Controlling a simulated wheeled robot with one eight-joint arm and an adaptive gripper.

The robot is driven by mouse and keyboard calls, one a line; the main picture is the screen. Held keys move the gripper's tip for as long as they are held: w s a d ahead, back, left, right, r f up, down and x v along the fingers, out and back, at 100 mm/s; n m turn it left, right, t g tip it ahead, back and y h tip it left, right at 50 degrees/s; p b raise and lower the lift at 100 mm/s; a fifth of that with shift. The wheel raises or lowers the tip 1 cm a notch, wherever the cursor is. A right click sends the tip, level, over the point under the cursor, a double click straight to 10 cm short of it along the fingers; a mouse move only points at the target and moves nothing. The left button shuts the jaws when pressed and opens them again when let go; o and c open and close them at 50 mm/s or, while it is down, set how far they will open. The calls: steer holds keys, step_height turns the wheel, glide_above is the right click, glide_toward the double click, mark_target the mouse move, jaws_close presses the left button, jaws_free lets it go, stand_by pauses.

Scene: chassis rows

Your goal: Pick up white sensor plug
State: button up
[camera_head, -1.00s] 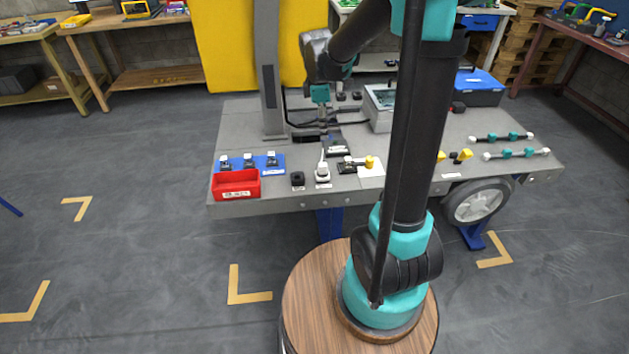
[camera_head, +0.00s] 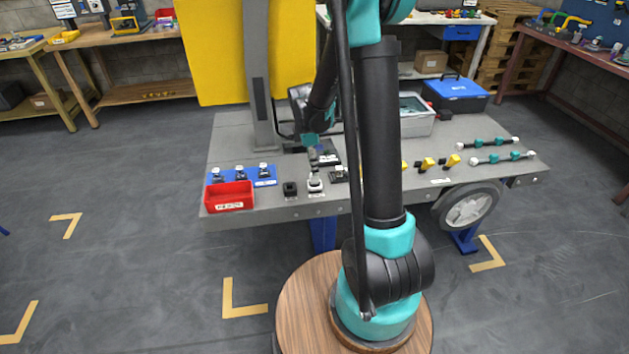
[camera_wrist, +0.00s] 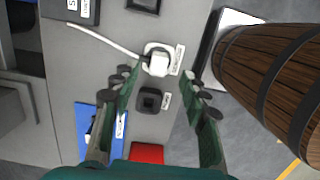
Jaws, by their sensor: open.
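The white sensor plug (camera_wrist: 159,62) sits on the grey bench top in the wrist view, with a pale cable running off to the upper left and a label beside it. It also shows near the bench's front edge in the head view (camera_head: 315,184). My gripper (camera_wrist: 162,74) is open and empty, with its two fingers on either side of the plug's near side in the wrist view. The plug appears below the fingertips, not gripped. In the head view my gripper (camera_head: 314,158) is partly hidden and small, just behind the plug.
A black square block (camera_wrist: 150,100) sits close to the plug, between the fingers in the wrist view. A red bin (camera_head: 229,196) and a blue strip with small parts (camera_head: 264,177) lie to the left. A grey upright post (camera_head: 261,85) stands behind. Yellow parts (camera_head: 428,164) are to the right.

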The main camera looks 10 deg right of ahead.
mark_target(315, 180)
steer(key=shift+w+d+f, duration=0.1)
steer(key=shift+d+f, duration=0.05)
steer(key=shift+f, duration=1.2)
steer(key=shift+d+f, duration=0.1)
steer(key=shift+f, duration=1.25)
jaws_close()
